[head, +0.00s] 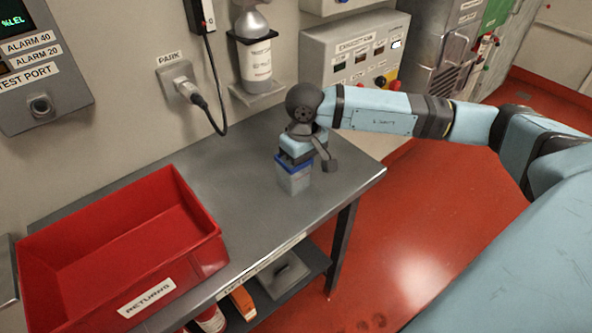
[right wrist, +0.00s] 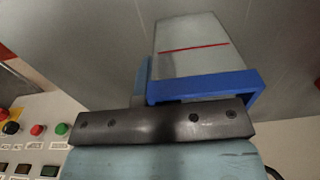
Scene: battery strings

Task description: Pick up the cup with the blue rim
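The grey cup with the blue rim (head: 295,183) stands upright on the metal table near its right end. In the right wrist view the cup (right wrist: 192,50) shows a red line on its side and the blue rim close to the dark gripper bar. My right gripper (head: 294,159) points down from above, right at the cup's rim. A light-blue finger-like part shows beside the cup in the right wrist view; the other finger is hidden, so I cannot tell whether the gripper grips the cup. My left gripper is not in view.
A red bin (head: 190,258) labelled RETURNS fills the table's left part. The metal table (head: 225,180) is bare between bin and cup. A bottle in a wall holder (head: 256,65) and a control box (head: 352,48) are behind. A lower shelf (head: 300,262) holds several items.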

